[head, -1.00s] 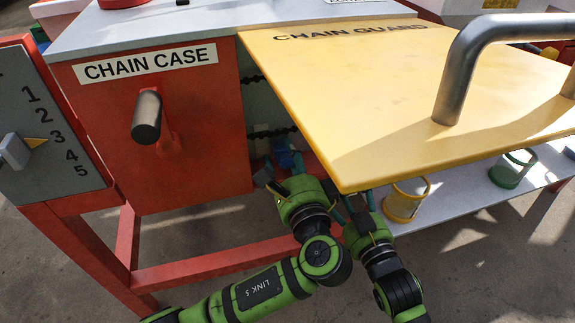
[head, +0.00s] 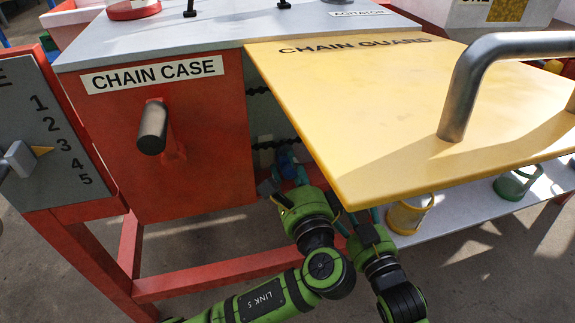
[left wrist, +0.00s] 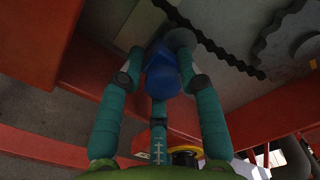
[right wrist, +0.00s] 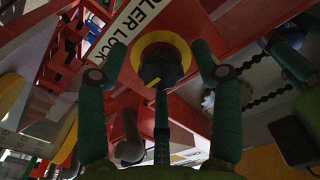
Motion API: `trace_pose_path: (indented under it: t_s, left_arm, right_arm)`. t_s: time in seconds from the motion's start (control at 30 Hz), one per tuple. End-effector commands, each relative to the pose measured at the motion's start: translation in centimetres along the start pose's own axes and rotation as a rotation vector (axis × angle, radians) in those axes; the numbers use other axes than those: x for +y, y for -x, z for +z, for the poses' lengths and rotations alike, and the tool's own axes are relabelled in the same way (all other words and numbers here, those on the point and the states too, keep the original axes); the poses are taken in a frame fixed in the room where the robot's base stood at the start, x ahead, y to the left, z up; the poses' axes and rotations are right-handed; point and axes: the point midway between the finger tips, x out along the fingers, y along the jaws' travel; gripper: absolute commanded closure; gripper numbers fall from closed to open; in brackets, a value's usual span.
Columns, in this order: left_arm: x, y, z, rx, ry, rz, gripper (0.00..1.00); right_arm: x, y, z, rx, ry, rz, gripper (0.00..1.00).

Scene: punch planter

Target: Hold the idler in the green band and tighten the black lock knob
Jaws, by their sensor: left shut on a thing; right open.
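The blue idler piece (left wrist: 163,82) sits below the chain in the left wrist view. My left gripper (head: 288,170) reaches inside the case opening, with its teal fingers closed on the blue piece from both sides. The black lock knob (right wrist: 160,70) stands on a yellow ring under the IDLER LOCK label in the right wrist view. My right gripper (right wrist: 160,62) is open, with a finger on either side of the knob and gaps visible beside it. In the head view, the yellow guard hides the knob and much of the right fingers. I cannot make out the green band.
A chain (left wrist: 215,45) and toothed sprocket (left wrist: 290,40) lie near the left fingers. Yellow (head: 408,215) and green (head: 515,183) holders stand right.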

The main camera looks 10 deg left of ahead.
Motion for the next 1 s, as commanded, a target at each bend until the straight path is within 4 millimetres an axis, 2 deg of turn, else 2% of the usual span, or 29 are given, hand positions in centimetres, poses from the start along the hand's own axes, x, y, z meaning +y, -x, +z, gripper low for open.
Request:
trace_pose_path:
  t_s: [1.0]
  left_arm:
    - [-1.5, -0.1, 0.7, -0.003, 0.002, 0.001, 1.0]
  right_arm:
    - [-0.6, 0.0, -2.5, 0.007, 0.0, -0.003, 0.34]
